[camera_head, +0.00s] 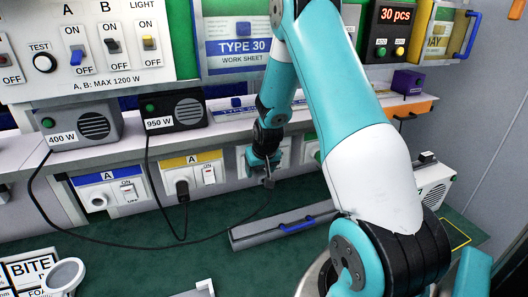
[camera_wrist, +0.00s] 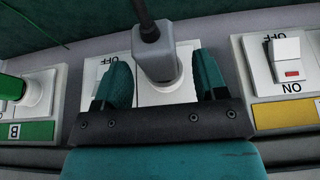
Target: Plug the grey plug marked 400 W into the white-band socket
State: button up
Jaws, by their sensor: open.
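The grey plug (camera_wrist: 160,55) stands between my open fingers in the wrist view, its cable running up from its end. It sits in front of a white socket plate (camera_wrist: 165,97), at its socket; I cannot tell how deeply it is seated. The band of this plate is hidden by my gripper (camera_wrist: 160,82). In the head view my gripper (camera_head: 266,175) is at the wall row, between the yellow-band and green-band sockets. A dark cable runs from the grey 400 W box (camera_head: 85,127) across the bench towards it.
A yellow-band socket (camera_head: 190,161) holds a black plug (camera_head: 182,187). A blue-band socket (camera_head: 97,201) is empty at left. A grey bar with a blue handle (camera_head: 296,226) lies below my arm. The 950 W box (camera_head: 178,110) is on the shelf.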

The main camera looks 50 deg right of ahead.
jog(key=b+v, duration=0.3)
jog(key=v, duration=1.3)
dwell(1.0)
